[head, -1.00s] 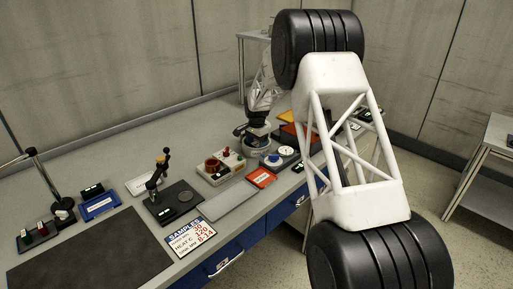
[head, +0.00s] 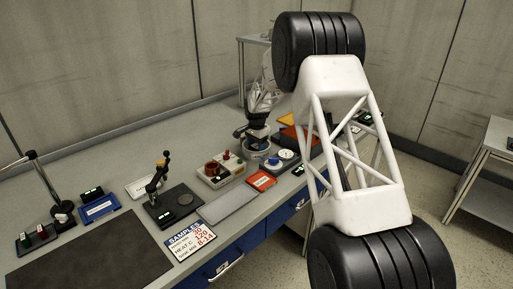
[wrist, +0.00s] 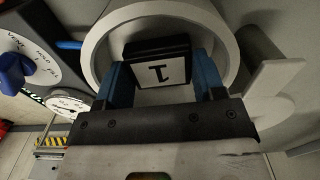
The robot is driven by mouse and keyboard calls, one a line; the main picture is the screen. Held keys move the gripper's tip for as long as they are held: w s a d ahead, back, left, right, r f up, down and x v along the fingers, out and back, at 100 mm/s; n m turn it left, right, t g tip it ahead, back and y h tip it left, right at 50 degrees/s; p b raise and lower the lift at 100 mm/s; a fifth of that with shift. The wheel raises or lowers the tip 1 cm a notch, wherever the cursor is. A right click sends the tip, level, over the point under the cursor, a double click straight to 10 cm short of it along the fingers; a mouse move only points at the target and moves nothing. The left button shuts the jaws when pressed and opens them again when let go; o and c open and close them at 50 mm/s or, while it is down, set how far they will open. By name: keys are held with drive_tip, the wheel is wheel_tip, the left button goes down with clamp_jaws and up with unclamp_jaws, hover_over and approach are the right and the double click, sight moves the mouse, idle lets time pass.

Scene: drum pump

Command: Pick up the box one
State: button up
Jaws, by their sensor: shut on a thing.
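Box one (wrist: 160,72) is a small black box with a white face marked "1", seen upside down in the wrist view. My gripper (wrist: 162,64) is shut on it, with one blue finger on each side. The box and fingertips lie within the outline of a round, light grey open vessel (wrist: 92,62). I cannot tell how deep the box sits or whether it touches the vessel floor. In the head view the vessel (head: 258,152) stands on the bench below my dark gripper, and the box is hidden there.
A dial panel with a blue knob (wrist: 14,72) is close on the left in the wrist view. A grey plate (head: 232,204) lies in front.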

sight(256, 146)
wheel_tip(256, 146, up, 9)
drive_tip(key=shift+r, duration=0.15)
idle(0.4)
drive_tip(key=shift+r, duration=0.1)
idle(0.5)
drive_tip(key=shift+r, duration=1.35)
drive_tip(key=shift+s, duration=0.1)
drive_tip(key=s+a+f, duration=0.1)
drive_tip(key=s+a, duration=0.1)
drive_tip(key=s, duration=0.3)
drive_tip(key=s+a+f, duration=0.1)
drive_tip(key=s+a, duration=0.1)
drive_tip(key=s, duration=0.3)
drive_tip(key=s+a+f, duration=0.1)
drive_tip(key=s+a, duration=0.2)
drive_tip(key=s, duration=0.2)
drive_tip(key=shift+s+f, duration=0.2)
drive_tip(key=shift+f, duration=0.05)
drive_tip(key=s+a+f, duration=0.1)
drive_tip(key=s, duration=0.4)
drive_tip(key=s+f, duration=0.1)
drive_tip(key=s, duration=0.4)
drive_tip(key=s+a+f, duration=0.1)
drive_tip(key=s+f, duration=0.1)
drive_tip(key=s, duration=0.4)
drive_tip(key=shift+a, duration=0.3)
drive_tip(key=shift+f, duration=0.1)
